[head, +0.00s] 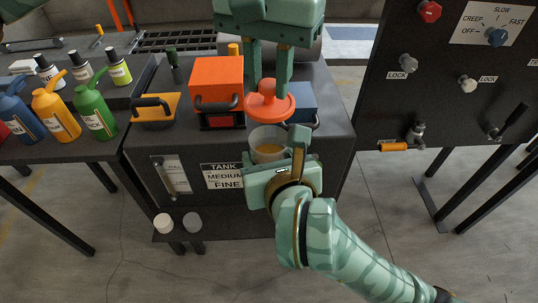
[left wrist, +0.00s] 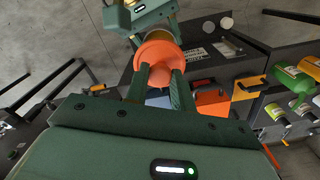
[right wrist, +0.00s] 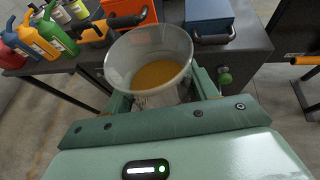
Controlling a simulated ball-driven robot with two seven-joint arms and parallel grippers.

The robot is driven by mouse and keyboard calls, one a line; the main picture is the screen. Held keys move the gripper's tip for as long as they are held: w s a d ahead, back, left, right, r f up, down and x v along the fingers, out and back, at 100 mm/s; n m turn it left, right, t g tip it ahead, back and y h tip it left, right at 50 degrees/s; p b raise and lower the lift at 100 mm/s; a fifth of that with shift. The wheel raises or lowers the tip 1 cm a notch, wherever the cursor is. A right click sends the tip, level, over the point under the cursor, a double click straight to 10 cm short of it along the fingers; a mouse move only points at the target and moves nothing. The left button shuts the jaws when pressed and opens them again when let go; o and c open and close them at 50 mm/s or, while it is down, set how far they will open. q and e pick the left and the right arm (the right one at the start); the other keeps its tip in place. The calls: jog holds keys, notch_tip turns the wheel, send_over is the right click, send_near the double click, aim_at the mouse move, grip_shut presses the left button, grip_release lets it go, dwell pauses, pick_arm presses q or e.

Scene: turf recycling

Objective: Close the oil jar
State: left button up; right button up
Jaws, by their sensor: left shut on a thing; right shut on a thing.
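An orange round lid (head: 270,107) with a knob is held by my left gripper (head: 268,88), whose fingers are shut on the knob. The open-topped clear jar (head: 268,137) holds amber oil (head: 268,152). My right gripper (head: 277,163) is shut around the jar, which also shows from close up in the right wrist view (right wrist: 150,55). In the head view the lid appears just above the jar's rim and apart from it. The left wrist view shows the lid (left wrist: 158,52) in front of the jar, hiding most of it.
A dark cabinet (head: 335,125) stands behind the jar. On it are an orange box (head: 218,80), a blue box (head: 300,108) and a yellow-orange handled piece (head: 155,110). Several bottles stand on the left bench. A control panel (head: 460,60) stands at right.

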aim_at(269, 102)
pick_arm(q)
jog(key=shift+f, duration=0.1)
jog(key=shift+f, duration=1.9)
jog(key=shift+f, duration=0.9)
jog(key=shift+f, duration=0.65)
jog(key=o, duration=1)
jog(key=shift+o, duration=0.2)
